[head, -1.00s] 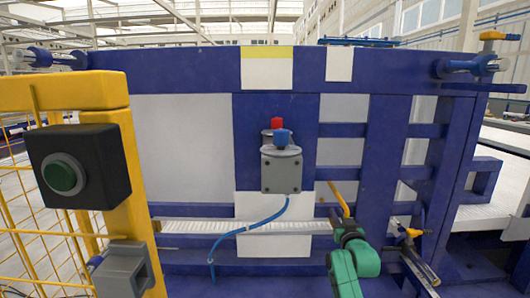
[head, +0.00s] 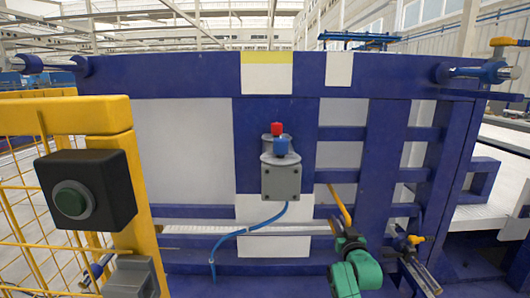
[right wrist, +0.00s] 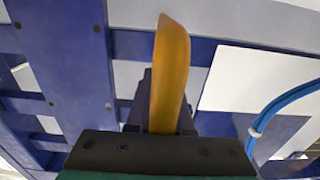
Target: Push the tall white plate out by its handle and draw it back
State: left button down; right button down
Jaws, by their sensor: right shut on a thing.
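The yellow handle (head: 340,204) stands tilted at the lower right of the blue frame in the head view. My right gripper (head: 346,231) is shut on its lower end. In the right wrist view the handle (right wrist: 172,70) rises from between the dark fingers of the right gripper (right wrist: 160,115), its upper part free. Tall white surfaces show behind the blue frame, such as the large panel (head: 185,150) on the left. I cannot tell which one the handle belongs to; its joint is hidden. My left gripper is not in view.
The blue frame (head: 170,75) spans the view. A grey box (head: 281,178) with red and blue knobs and a blue hose (head: 245,232) is left of the handle. A yellow fence (head: 143,215) with a green button (head: 73,199) stands at left. Blue bars flank the handle.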

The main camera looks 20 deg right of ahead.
jog(key=shift+s+a+f+p, duration=0.15)
jog(key=shift+s+a+p, duration=0.1)
jog(key=shift+s+p, duration=0.25)
jog(key=shift+s, duration=0.1)
dwell(0.6)
jog(key=shift+s+a, duration=0.1)
jog(key=shift+s, duration=0.05)
dwell(0.3)
jog(key=c, duration=0.7)
grip_release()
jog(key=shift+c, duration=0.2)
jog(key=shift+o, duration=0.9)
